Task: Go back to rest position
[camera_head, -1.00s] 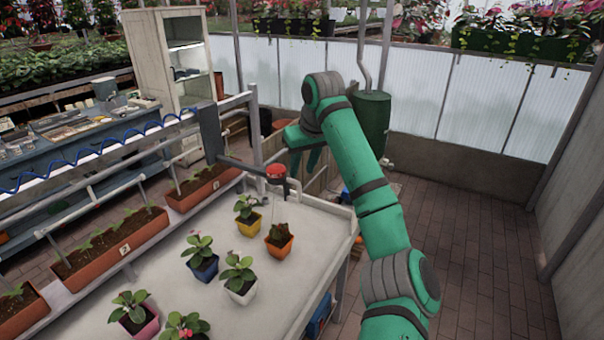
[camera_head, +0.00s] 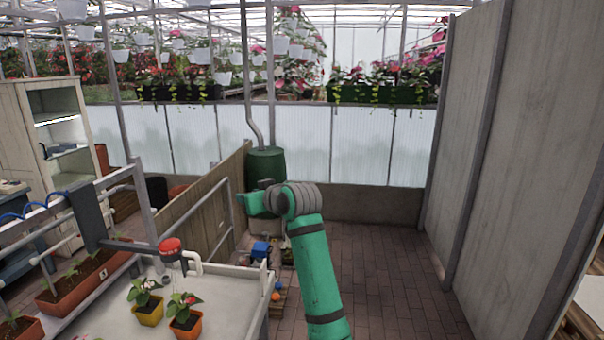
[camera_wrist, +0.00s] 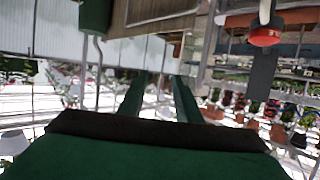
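My green arm (camera_head: 318,270) reaches up from the bottom of the head view. Its end is folded near the dark green barrel, to the right of the table. My gripper shows in the wrist view (camera_wrist: 160,88) as two green fingers standing apart with nothing between them. In the head view the fingers are mostly hidden behind the wrist. The white table (camera_head: 230,300) is at lower left, with a yellow pot (camera_head: 149,312) and an orange pot (camera_head: 186,327), each holding a leafy plant. A red-topped tap (camera_head: 171,247) stands over the table; it also shows in the wrist view (camera_wrist: 265,36).
A wooden panel (camera_head: 205,215) stands behind the table. The dark green barrel (camera_head: 266,165) is against the back wall. A tall grey partition (camera_head: 500,150) stands at right. Small items, including a blue one (camera_head: 261,249), are on the floor by the table. The brick floor (camera_head: 390,270) is clear right of my arm.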

